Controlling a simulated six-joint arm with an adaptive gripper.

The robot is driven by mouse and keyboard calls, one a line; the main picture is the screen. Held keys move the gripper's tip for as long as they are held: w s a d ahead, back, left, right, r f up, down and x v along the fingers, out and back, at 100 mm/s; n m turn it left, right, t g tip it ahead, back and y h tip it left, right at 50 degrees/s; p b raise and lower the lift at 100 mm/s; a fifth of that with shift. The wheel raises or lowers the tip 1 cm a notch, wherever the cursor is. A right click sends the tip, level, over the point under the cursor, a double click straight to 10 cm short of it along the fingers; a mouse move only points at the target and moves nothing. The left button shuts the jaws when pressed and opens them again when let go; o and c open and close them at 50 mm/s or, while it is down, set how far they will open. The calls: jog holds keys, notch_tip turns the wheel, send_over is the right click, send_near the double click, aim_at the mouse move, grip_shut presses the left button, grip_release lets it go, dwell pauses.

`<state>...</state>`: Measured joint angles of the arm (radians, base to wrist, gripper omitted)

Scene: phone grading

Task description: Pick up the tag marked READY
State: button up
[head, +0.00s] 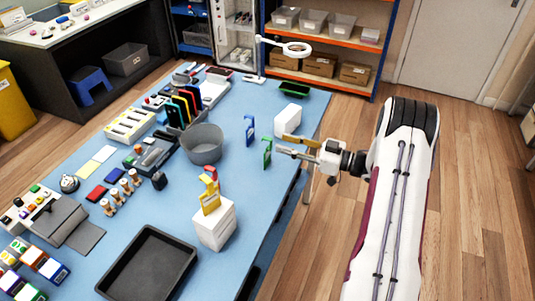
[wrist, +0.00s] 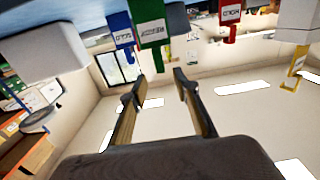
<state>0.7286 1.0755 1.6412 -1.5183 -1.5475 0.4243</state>
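A green tag (head: 267,152) stands upright on the blue table near its right edge. In the wrist view, which appears upside down, the green tag (wrist: 151,22) bears white-panel lettering too small to read surely. A blue tag (head: 250,130) stands just behind it; it also shows in the wrist view (wrist: 122,32). Red (head: 210,175) and yellow (head: 210,203) tags are farther left, by a white box. My gripper (head: 279,145) is open and empty, to the right of the green tag. Its fingertips (wrist: 160,80) are apart in the wrist view, with the green tag just beyond them.
A white box (head: 288,119) stands behind my gripper and another white box (head: 215,228) is at the front. A grey round bin (head: 203,145) is left of the green tag. A black tray (head: 148,262) lies in front. Table space between the bin and green tag is clear.

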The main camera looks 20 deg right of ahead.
aim_at(267, 152)
jog(key=x, duration=0.4)
jog(key=shift+w+a, duration=0.15)
jog(key=shift+a, duration=0.1)
jog(key=shift+c, duration=0.5)
grip_shut()
